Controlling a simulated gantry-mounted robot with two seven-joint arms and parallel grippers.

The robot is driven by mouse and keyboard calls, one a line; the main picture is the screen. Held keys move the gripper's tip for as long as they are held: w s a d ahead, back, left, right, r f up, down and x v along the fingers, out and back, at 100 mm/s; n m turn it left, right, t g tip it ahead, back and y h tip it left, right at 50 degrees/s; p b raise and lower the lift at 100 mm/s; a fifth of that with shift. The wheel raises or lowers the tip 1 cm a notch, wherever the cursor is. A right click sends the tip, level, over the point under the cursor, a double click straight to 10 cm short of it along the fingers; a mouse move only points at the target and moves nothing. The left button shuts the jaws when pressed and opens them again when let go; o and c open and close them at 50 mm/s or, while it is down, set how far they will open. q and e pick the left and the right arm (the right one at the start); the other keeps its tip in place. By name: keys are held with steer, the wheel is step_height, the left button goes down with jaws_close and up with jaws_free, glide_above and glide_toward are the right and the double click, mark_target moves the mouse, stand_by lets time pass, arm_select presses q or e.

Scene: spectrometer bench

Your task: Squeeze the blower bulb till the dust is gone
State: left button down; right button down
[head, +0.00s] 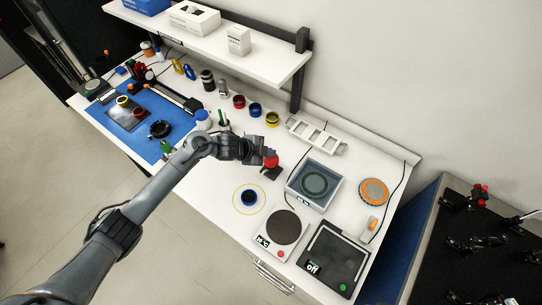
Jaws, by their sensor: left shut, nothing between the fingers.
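My left arm reaches in from the lower left, and my left gripper (262,153) is over the middle of the white bench. It is shut with nothing between its fingers. A small red rounded thing (271,161) with a dark part below it is right at the fingertips; it may be the blower bulb, but it is too small to be sure. A dark blue round piece (249,198) sits inside a thin yellow circle on the bench, just below the gripper in the picture. I cannot make out any dust. My right gripper is not in view.
A clear-sided box with a round plate (314,183), a hotplate-like device (284,228) and a black device marked "off" (335,262) stand to the right. A blue mat (131,119) with tools lies left. A white shelf (225,52) overhangs the back.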

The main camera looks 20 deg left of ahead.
mark_target(269, 158)
arm_select(q)
steer(key=shift+f+b, duration=0.3)
steer(key=shift+f, duration=0.65)
stand_by(0.5)
steer(key=shift+r, duration=0.1)
steer(key=shift+r+p, duration=1.05)
steer(key=shift+r, duration=0.2)
steer(key=shift+r, duration=0.15)
step_height(269, 158, up, 5)
steer(key=p, duration=0.4)
steer(key=shift+p, duration=0.4)
